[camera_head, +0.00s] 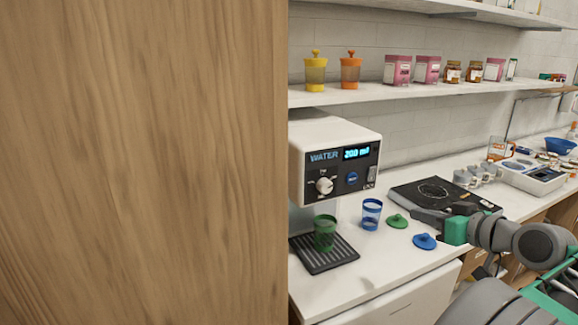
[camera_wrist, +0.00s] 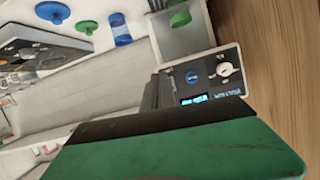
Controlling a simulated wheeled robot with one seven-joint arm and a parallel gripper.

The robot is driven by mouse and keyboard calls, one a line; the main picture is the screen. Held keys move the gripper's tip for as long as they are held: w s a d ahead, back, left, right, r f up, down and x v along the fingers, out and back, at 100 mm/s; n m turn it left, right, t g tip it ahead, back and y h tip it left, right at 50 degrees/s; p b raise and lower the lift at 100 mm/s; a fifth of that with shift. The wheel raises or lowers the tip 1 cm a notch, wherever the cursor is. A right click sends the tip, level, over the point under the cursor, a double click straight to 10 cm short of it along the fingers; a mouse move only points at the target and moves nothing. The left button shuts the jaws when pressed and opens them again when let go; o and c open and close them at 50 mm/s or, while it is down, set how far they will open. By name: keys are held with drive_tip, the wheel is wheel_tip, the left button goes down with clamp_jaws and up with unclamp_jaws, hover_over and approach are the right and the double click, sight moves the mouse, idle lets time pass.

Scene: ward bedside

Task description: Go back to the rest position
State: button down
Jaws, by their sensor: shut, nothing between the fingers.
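My gripper (camera_head: 420,214) is shut and empty, pointing left above the counter near the front of the black hot plate. In the wrist view its dark fingers (camera_wrist: 152,95) and green body fill the lower part, with nothing held. A green cup (camera_head: 325,232) stands upright on the drip tray (camera_head: 340,252) under the water dispenser (camera_head: 335,160). A blue cup (camera_head: 371,213) stands on the counter to its right. A green lid (camera_head: 397,221) and a blue lid (camera_head: 425,242) lie on the counter, left of and below my gripper in the head view.
A wooden panel (camera_head: 140,160) blocks the left half of the head view. The hot plate (camera_head: 420,190), several small cups (camera_head: 478,172) and a scale (camera_head: 535,178) stand along the counter. A shelf (camera_head: 400,92) with jars and boxes runs above.

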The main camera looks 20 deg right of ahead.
drive_tip(key=s+d+f+m+g+h, duration=0.1)
drive_tip(key=s+d+f+m+g, duration=0.1)
drive_tip(key=f, duration=0.3)
drive_tip(key=s+d+f+m+g+h, duration=0.1)
drive_tip(key=s+d+f+m, duration=0.15)
drive_tip(key=f, duration=0.25)
drive_tip(key=s+a+f+m+g, duration=0.2)
drive_tip(key=s+f+m+g, duration=0.15)
drive_tip(key=s+f, duration=0.3)
drive_tip(key=s+a+f+m+g, duration=0.3)
drive_tip(key=s+f+g, duration=0.15)
drive_tip(key=f, duration=0.35)
drive_tip(key=w+a+r+n, duration=0.1)
drive_tip(key=w+a+n, duration=0.2)
drive_tip(key=a, duration=0.8)
drive_tip(key=w+a+r+n+y+p, duration=0.1)
drive_tip(key=w+a+n, duration=0.3)
drive_tip(key=a, duration=0.8)
drive_tip(key=w+a+r+n, duration=0.3)
drive_tip(key=a+n, duration=0.1)
drive_tip(key=a, duration=0.8)
drive_tip(key=shift+w+n+y, duration=0.3)
drive_tip(key=shift+n, duration=0.1)
